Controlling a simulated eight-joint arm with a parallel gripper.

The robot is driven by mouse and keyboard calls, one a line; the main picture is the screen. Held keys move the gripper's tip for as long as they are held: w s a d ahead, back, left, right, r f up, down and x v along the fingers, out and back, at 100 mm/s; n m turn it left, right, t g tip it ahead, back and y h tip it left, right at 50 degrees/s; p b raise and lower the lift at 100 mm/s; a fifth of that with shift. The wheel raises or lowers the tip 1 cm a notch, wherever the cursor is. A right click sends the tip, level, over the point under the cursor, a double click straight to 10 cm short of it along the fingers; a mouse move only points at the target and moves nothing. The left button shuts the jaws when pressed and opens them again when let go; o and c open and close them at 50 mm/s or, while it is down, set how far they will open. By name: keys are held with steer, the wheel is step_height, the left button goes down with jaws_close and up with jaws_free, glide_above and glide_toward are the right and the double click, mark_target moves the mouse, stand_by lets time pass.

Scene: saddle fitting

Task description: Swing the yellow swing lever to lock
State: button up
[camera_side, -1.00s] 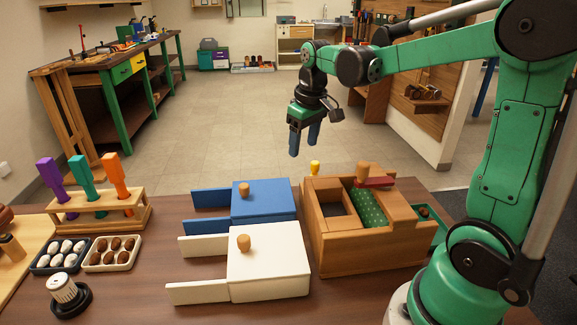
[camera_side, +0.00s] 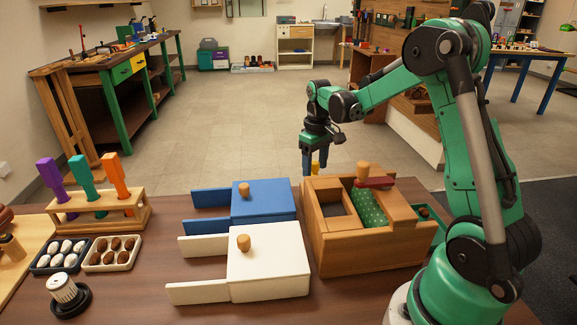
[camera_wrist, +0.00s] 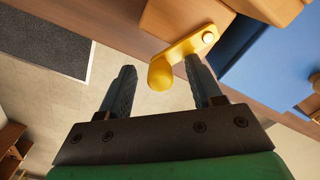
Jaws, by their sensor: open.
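The yellow swing lever (camera_wrist: 182,47) shows in the wrist view, with a rounded knob at one end and a pale pivot at the other, mounted on the wooden box. In the side view only its yellow knob (camera_side: 315,167) shows, at the back of the wooden box (camera_side: 365,255). My gripper (camera_side: 314,172) is open and points down behind the box, right at the knob. In the wrist view my gripper (camera_wrist: 160,77) has its two dark blue fingers apart, with the knob between their tips. I cannot tell whether a finger touches the lever.
A blue box (camera_side: 263,205) and a white box (camera_side: 268,265) with knobs stand left of the wooden box. A rack (camera_side: 100,212) with purple, teal and orange handles stands at the left. A red piece (camera_side: 374,182) lies on the wooden box's top.

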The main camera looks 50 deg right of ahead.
jaws_close()
steer(key=shift+s+m, duration=0.1)
steer(key=shift+m, duration=0.2)
steer(key=s+m, duration=0.1)
steer(key=m, duration=0.1)
steer(key=shift+d+m, duration=0.1)
steer(key=shift+m, duration=0.2)
steer(key=s+m, duration=0.1)
steer(key=m, duration=0.1)
steer(key=shift+s+m, duration=0.1)
steer(key=shift+m, duration=0.3)
steer(key=m, duration=0.1)
steer(key=s+m, duration=0.1)
steer(key=m, duration=0.1)
steer(key=shift+s+a, duration=0.1)
steer(key=shift+a, duration=0.25)
steer(key=shift+s+a+m, duration=0.2)
steer(key=shift+s+m, duration=0.05)
steer(key=shift+m, duration=0.5)
steer(key=shift+s+a+m, duration=0.15)
steer(key=shift+s+m, duration=0.05)
steer(key=shift+m, duration=0.55)
jaws_free()
